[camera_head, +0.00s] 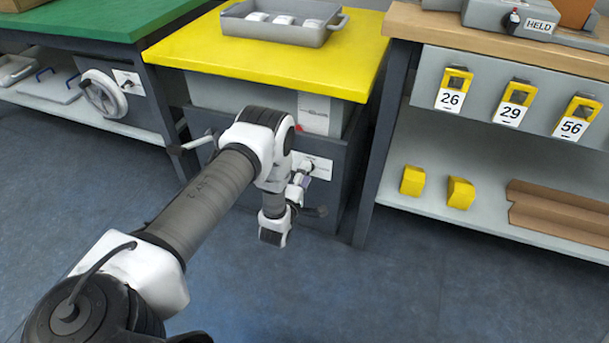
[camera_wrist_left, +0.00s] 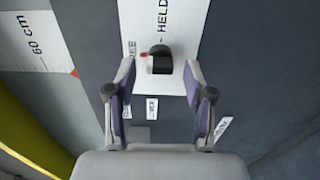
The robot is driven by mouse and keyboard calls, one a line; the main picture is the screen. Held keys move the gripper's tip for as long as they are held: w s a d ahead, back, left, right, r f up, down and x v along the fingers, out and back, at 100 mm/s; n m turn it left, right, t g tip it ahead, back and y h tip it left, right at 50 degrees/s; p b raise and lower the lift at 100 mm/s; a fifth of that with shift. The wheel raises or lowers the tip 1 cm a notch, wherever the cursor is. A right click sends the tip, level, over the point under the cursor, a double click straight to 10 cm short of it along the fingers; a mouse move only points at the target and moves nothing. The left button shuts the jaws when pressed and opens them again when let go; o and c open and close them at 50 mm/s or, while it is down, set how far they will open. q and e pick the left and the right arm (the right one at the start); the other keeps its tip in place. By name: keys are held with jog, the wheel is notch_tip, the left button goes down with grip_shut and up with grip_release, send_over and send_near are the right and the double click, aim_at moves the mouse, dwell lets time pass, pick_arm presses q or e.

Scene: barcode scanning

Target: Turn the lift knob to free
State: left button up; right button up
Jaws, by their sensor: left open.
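In the left wrist view the black lift knob (camera_wrist_left: 160,60) stands on a white label plate (camera_wrist_left: 185,22). The plate reads HELD above the knob, and a word ending in EE shows at its left, partly hidden by a finger. A small red mark is at the knob's left edge. My left gripper (camera_wrist_left: 160,68) is open, with a fingertip on each side of the knob and a visible gap to each. In the head view my left gripper (camera_head: 303,181) is at the lift's front, beside the white plate (camera_head: 319,167); the knob cannot be made out there. My right gripper is not in view.
The yellow lift top (camera_head: 345,75) carries a grey tray (camera_head: 283,32) with white items. A crank handle (camera_head: 190,146) sticks out at the lift's left. A green bench (camera_head: 70,22) stands left, and a shelf unit (camera_head: 445,58) with numbered yellow holders right. The floor in front is clear.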

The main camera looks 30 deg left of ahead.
pick_arm(q)
jog(key=v, duration=0.7)
jog(key=shift+s, duration=0.25)
jog(key=shift+d, duration=0.1)
